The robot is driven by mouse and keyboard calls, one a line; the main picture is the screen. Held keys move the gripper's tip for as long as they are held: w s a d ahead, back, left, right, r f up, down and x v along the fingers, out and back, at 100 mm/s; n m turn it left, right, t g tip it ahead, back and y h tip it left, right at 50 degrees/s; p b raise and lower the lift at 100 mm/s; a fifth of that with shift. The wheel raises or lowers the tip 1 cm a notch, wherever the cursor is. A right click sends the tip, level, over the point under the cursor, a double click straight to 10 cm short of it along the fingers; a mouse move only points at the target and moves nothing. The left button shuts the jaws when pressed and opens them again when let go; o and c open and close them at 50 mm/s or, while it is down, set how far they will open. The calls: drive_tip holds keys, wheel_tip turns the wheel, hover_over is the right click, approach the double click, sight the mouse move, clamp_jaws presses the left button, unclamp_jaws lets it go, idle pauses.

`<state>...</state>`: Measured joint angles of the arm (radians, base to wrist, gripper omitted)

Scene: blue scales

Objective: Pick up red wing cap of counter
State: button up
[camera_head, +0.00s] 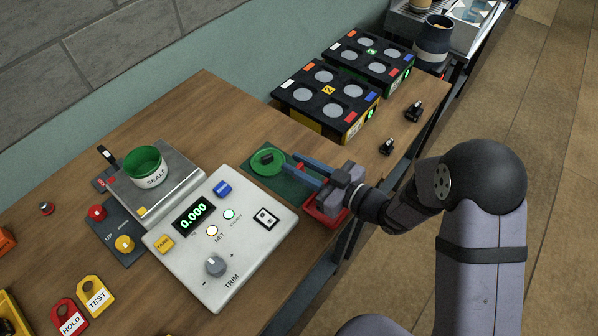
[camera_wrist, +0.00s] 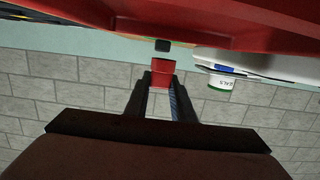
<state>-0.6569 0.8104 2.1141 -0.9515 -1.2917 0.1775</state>
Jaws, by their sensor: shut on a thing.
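My gripper (camera_head: 290,163) reaches left over a green mat (camera_head: 294,191), its two blue-grey fingers level. A small red piece, apparently the red wing cap (camera_wrist: 162,74), is held between the fingertips in the wrist view, where the gripper (camera_wrist: 162,82) is shut on it. In the head view the fingers mostly hide it. A green round part with a black knob (camera_head: 267,158) sits on the mat just beyond the fingertips. A red tray (camera_head: 325,218) lies below my gripper's body near the counter edge; a large red surface fills the top of the wrist view.
A white scale console (camera_head: 245,262) reading 0.000 lies left of the mat. A green SEALS cup (camera_head: 146,166) stands on a metal plate behind it. Black boxes with round wells (camera_head: 328,98) stand at the back right. Small black clips (camera_head: 387,146) lie on the right counter.

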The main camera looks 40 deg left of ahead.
sight(299, 166)
drive_tip(key=shift+r+b, duration=0.4)
drive_tip(key=shift+r, duration=2.7)
